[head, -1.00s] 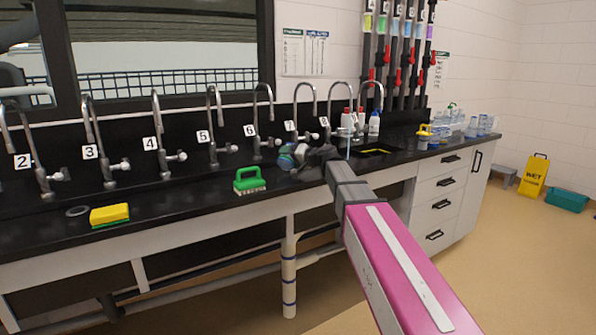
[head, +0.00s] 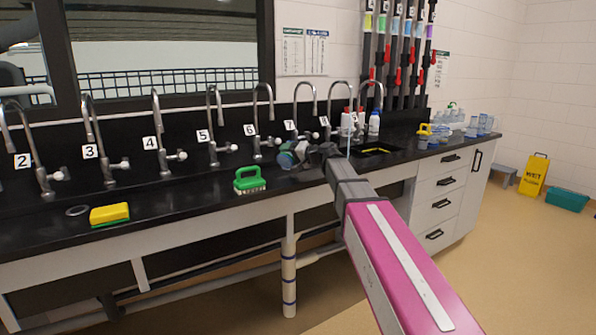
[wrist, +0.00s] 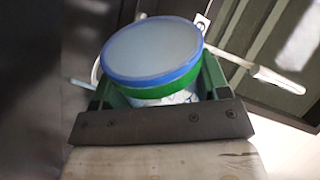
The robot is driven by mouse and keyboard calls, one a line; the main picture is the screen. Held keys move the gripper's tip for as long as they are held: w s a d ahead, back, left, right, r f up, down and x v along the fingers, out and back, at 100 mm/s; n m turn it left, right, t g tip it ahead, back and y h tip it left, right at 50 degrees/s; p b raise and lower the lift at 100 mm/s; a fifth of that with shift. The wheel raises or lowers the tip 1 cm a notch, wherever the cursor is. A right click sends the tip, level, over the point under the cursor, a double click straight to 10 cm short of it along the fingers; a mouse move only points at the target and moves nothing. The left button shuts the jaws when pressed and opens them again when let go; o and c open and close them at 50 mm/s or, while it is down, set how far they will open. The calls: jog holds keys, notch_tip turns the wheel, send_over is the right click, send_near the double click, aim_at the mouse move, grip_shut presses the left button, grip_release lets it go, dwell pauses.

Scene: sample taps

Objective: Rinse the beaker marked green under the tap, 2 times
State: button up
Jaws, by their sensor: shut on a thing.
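My gripper (head: 299,153) is shut on a beaker (head: 286,159), held low over the black counter in front of tap 7 (head: 307,112). In the wrist view the beaker (wrist: 150,60) has a blue rim and a green band, and its round mouth looks pale and cloudy. Dark green fingers (wrist: 157,90) lie on both sides of it. The beaker is small and partly hidden in the head view, so its exact tilt is unclear. A thin pale line like running water (head: 348,143) hangs below the spout of tap 8 (head: 338,95), to the right of the beaker.
A green brush (head: 249,180) and a yellow sponge (head: 109,215) lie on the counter (head: 170,211) to the left. More numbered taps line the back. Bottles (head: 373,125) and a yellow-topped container (head: 423,135) stand to the right. A yellow wet-floor sign (head: 533,175) is on the floor.

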jog(key=shift+w+f+m, duration=0.1)
jog(key=shift+f+m, duration=0.2)
jog(key=shift+m, duration=0.4)
dwell(0.5)
jog(key=shift+w+d+r+m+g, duration=0.2)
jog(key=shift+w+m+g, duration=0.05)
jog(key=shift+w+m, duration=0.1)
jog(key=shift+w+d+r+m+g, duration=0.15)
jog(key=shift+w+m+g, duration=0.1)
jog(key=shift+w+m, duration=0.1)
dwell(0.8)
jog(key=shift+w+d+f+m+y+p, duration=0.15)
jog(key=shift+f+m+y+p, duration=0.2)
jog(key=shift+m, duration=0.35)
dwell(0.6)
jog(key=shift+w+r+m+g, duration=0.1)
jog(key=shift+w+m+g, duration=0.05)
jog(key=shift+m+g, duration=0.15)
dwell(0.4)
